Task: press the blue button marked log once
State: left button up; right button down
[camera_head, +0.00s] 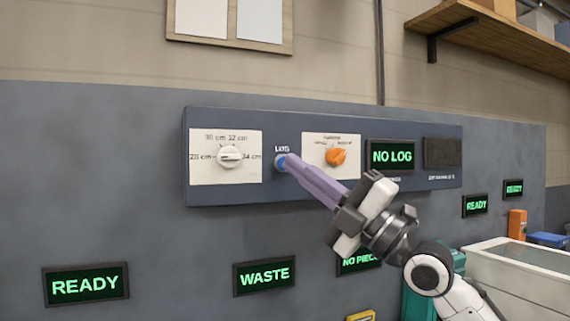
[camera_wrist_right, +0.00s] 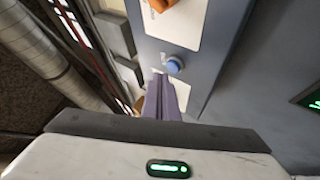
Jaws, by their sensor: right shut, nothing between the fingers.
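The blue button (camera_head: 280,162) sits on the dark control panel (camera_head: 225,117) under the label LOG, between two white dial plates. My right gripper (camera_head: 289,161) is shut and empty, and its purple fingers point at the button. In the head view the fingertips overlap the button's right side. In the right wrist view the button (camera_wrist_right: 174,65) shows just beyond the shut fingertips (camera_wrist_right: 162,80), slightly to the right of them, with a small apparent gap. I cannot tell whether they touch. The display to the right reads NO LOG (camera_head: 391,156). My left gripper is not in view.
A white dial (camera_head: 229,156) is left of the button and an orange knob (camera_head: 335,156) is right of it, close to my fingers. Lower screens read READY (camera_head: 86,285) and WASTE (camera_head: 264,275). A pale bin (camera_head: 520,265) stands at the right.

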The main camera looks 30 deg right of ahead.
jog(key=shift+w, duration=0.1)
dwell(0.7)
jog(key=shift+w, duration=0.35)
jog(key=shift+w+b, duration=0.3)
jog(key=shift+w, duration=0.05)
dwell(0.6)
dwell(0.3)
jog(key=shift+s, duration=0.75)
jog(key=shift+s, duration=0.1)
